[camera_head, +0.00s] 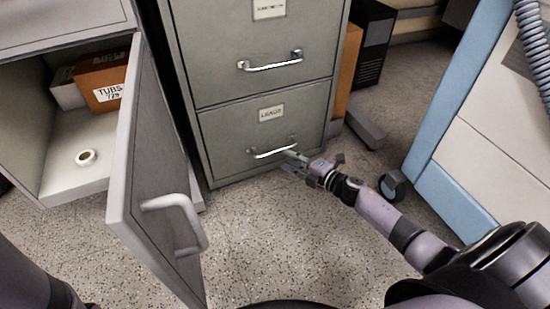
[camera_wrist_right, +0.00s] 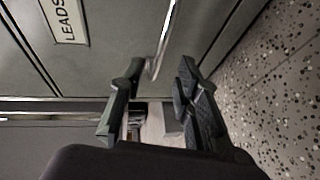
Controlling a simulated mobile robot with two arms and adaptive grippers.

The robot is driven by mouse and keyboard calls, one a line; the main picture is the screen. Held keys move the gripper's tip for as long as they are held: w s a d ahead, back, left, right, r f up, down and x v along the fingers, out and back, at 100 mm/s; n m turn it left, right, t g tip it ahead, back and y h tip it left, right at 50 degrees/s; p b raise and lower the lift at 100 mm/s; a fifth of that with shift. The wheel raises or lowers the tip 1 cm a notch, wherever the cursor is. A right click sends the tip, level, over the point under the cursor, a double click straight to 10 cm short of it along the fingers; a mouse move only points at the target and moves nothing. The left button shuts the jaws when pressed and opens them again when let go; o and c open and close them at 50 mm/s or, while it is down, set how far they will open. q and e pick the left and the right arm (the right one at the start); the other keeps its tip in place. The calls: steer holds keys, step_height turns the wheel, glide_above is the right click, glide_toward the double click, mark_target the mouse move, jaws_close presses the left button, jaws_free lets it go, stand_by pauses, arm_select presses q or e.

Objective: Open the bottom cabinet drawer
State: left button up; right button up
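The bottom drawer (camera_head: 228,133) of the grey filing cabinet looks flush with the cabinet front. Its metal bar handle (camera_head: 270,153) runs across the front below a label (camera_head: 271,113). In the right wrist view the handle (camera_wrist_right: 162,42) lies ahead, between the lines of the two fingers, and the label reads LEADS (camera_wrist_right: 64,19). My right gripper (camera_head: 294,163) is at the right end of the handle. Its fingers (camera_wrist_right: 160,90) are apart, with nothing clamped between them. Whether a finger touches the handle cannot be told. My left gripper is not in view.
An upper drawer (camera_head: 250,40) with its own handle (camera_head: 270,64) is above. At left a cabinet door (camera_head: 155,170) stands open, near the filing cabinet's left side. A blue-edged unit (camera_head: 455,130) stands at right. The speckled floor (camera_head: 270,235) in front is clear.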

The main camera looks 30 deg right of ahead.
mark_target(275, 151)
steer(key=b+x, duration=0.3)
steer(key=x, duration=0.4)
steer(key=shift+w, duration=0.2)
steer(key=shift+c, duration=0.2)
jaws_close()
stand_by(0.4)
